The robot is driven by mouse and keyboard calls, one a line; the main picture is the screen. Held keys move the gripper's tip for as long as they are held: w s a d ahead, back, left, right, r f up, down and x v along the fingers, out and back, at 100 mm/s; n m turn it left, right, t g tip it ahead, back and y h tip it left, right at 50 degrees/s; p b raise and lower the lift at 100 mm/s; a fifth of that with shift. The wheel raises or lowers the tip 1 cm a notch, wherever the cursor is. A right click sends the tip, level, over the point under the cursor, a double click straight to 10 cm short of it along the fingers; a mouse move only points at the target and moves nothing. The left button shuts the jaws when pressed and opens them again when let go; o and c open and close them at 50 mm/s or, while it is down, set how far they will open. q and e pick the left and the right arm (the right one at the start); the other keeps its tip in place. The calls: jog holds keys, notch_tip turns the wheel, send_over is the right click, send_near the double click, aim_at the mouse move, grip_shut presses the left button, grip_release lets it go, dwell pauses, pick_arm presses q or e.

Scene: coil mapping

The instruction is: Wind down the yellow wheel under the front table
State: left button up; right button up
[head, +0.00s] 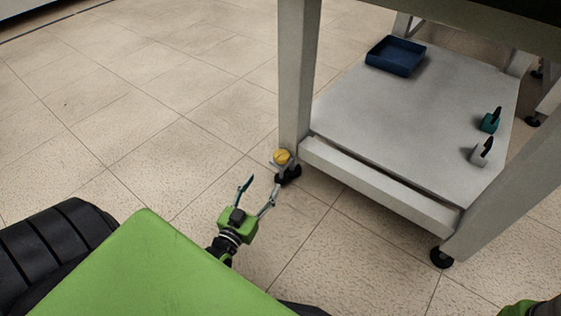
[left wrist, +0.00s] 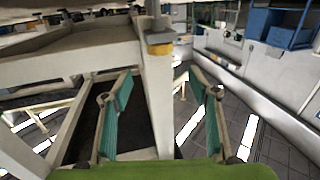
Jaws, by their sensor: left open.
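The yellow wheel (head: 282,157) is a small knob low on the front table's near left leg (head: 298,80), just above its black foot (head: 288,174). My left gripper (head: 262,188) is open and empty, low over the floor, with its fingers pointing toward the wheel and apart from it. In the left wrist view the yellow wheel (left wrist: 160,48) shows on the leg, beyond and above the gap between the two teal-padded fingers of the left gripper (left wrist: 160,95).
The table's lower shelf (head: 400,120) holds a blue tray (head: 396,56), a teal item (head: 490,121) and a grey item (head: 482,151). Another black foot (head: 442,257) stands under the near right leg. The tiled floor (head: 150,100) left of the table is clear.

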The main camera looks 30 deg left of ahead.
aim_at(278, 161)
pick_arm(q)
jog(key=w+b, duration=0.2)
jog(key=w, duration=0.1)
jog(key=w+a+b, duration=0.1)
jog(key=w+b, duration=0.1)
jog(key=w, duration=0.2)
jog(key=w+b, duration=0.1)
jog(key=w, duration=0.3)
jog(key=shift+a+f+b, duration=0.15)
jog(key=shift+a+b, duration=0.15)
jog(key=shift+b, duration=0.1)
jog(key=shift+w+a, duration=0.1)
jog(key=shift+w, duration=0.55)
jog(key=c, duration=1.1)
